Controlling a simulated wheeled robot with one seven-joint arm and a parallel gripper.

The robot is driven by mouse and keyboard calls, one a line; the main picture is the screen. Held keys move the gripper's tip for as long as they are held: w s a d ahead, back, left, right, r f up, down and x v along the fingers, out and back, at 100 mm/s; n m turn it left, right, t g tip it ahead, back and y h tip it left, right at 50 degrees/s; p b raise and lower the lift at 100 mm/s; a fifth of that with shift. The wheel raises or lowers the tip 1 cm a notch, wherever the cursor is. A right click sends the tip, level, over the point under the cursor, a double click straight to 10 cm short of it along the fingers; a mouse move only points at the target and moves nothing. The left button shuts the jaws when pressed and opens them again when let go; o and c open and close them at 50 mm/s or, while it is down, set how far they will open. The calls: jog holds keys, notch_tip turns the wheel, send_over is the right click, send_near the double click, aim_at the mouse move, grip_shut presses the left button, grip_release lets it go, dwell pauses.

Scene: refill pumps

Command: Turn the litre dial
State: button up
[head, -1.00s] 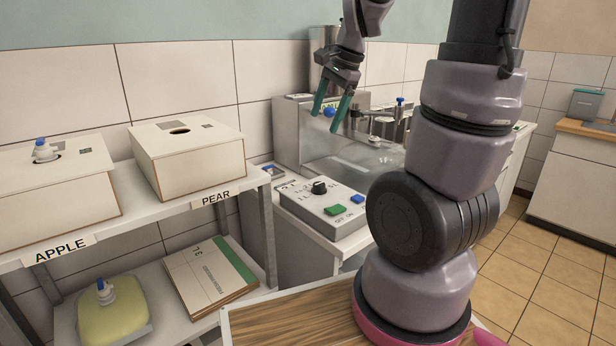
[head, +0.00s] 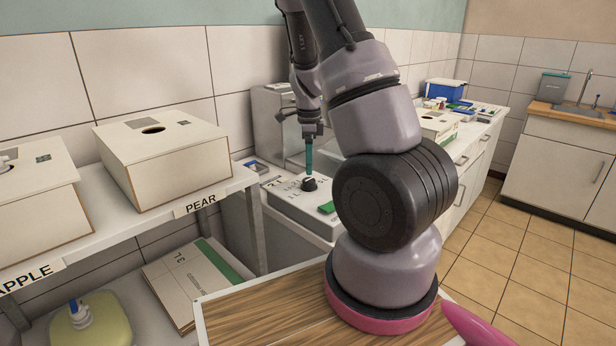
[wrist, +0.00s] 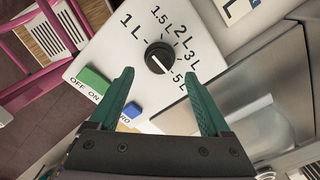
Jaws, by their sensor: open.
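The litre dial (head: 309,184) is a round black knob on top of the light grey control box (head: 290,208). In the wrist view the dial (wrist: 158,57) has a white mark that slopes toward the lower right, near the 5 L label. Labels for 1 L, 1.5 L, 2 L, 3 L and 5 L curve around it. My gripper (wrist: 158,75) has its green fingers apart, with the dial showing between and just beyond the tips. In the head view my gripper (head: 309,168) points down above the dial; whether it touches cannot be told.
A shelf with a white PEAR box (head: 165,155) stands to the left. A metal machine (head: 270,115) stands behind the control box.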

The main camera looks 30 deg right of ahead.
aim_at(309, 180)
notch_tip(309, 180, down, 5)
jog(key=shift+f, duration=0.2)
grip_shut()
